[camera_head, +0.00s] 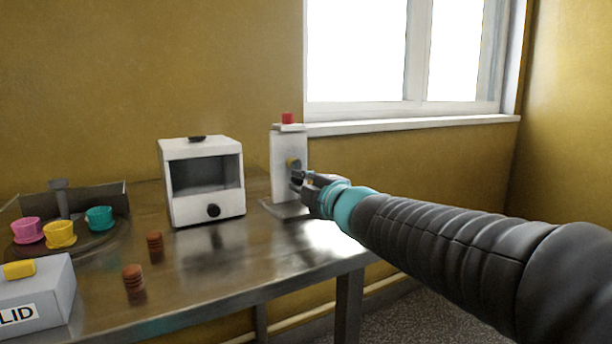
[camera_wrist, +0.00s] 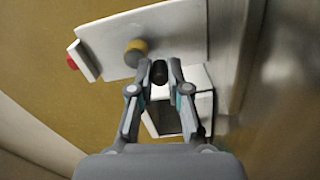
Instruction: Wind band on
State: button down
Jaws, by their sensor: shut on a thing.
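An upright white post (camera_head: 287,165) with a red button (camera_head: 288,118) on top stands near the right end of the metal table. A yellow and grey round hub (camera_wrist: 136,52) sits on its face. My gripper (camera_head: 299,179) is at the post's right side. In the wrist view my gripper (camera_wrist: 160,76) is shut on a small dark handle (camera_wrist: 159,70) close beside the hub. The fingers cover part of the handle, and how it joins the hub is hard to make out. I cannot make out a band.
A white box with a dark window and black knob (camera_head: 200,180) stands left of the post. Brown disc stacks (camera_head: 134,278) lie in front. Pink, yellow and teal cups (camera_head: 60,235) stand on a round tray at left, behind a grey box marked LID (camera_head: 40,296).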

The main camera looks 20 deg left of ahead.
jog(key=shift+s+a+r+m+p, duration=0.15)
jog(key=shift+m+p, duration=0.3)
jog(key=shift+m, duration=0.35)
jog(key=c, duration=1.1)
grip_release()
jog(key=shift+c, duration=0.2)
jog(key=v, duration=1.2)
